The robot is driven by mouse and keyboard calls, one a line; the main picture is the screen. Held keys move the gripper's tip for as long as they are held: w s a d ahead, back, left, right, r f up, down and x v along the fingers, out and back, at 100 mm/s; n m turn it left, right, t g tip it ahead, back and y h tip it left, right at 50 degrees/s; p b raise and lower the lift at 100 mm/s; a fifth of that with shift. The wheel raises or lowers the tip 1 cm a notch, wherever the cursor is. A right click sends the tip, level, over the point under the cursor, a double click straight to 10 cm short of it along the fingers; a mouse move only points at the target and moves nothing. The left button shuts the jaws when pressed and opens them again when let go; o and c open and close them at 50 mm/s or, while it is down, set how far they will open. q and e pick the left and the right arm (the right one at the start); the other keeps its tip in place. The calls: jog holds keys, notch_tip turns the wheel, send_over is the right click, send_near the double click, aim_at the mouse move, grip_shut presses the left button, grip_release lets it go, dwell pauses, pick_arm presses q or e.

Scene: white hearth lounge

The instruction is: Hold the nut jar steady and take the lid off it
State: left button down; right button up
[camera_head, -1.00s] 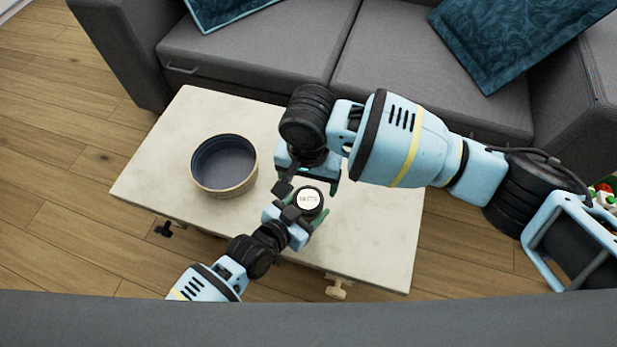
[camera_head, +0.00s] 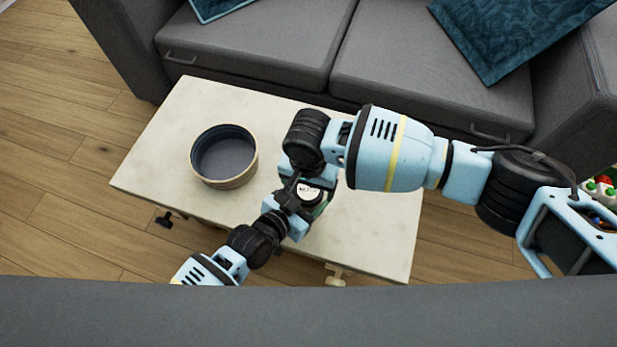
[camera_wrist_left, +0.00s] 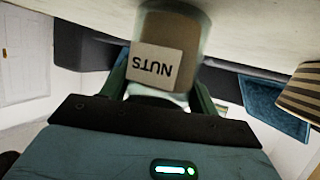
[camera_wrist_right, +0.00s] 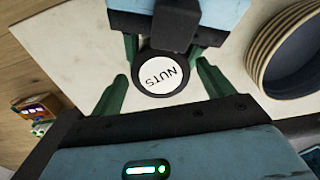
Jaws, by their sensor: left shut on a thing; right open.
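The nut jar stands upright on the pale table; its glass body and "NUTS" label (camera_wrist_left: 155,66) show upside down in the left wrist view. Its round lid, dark-rimmed with a white "NUTS" top (camera_wrist_right: 161,74), faces up in the right wrist view and is partly visible in the head view (camera_head: 309,193). My left gripper (camera_head: 303,222) is shut on the jar's body from the front. My right gripper (camera_wrist_right: 160,82) is open above the jar, its green fingers on either side of the lid with gaps. In the head view the right arm hides part of the jar.
A round dark-lined basket (camera_head: 224,157) stands on the table (camera_head: 160,150) left of the grippers. A grey sofa (camera_head: 250,45) is behind the table. The table's right part is clear. Coloured toys (camera_head: 600,190) lie at the far right.

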jog(key=shift+f, duration=0.2)
jog(key=c, duration=1)
jog(key=shift+d+n, duration=0.1)
jog(key=shift+n, duration=1.6)
jog(key=o, duration=1.1)
jog(key=shift+r, duration=0.1)
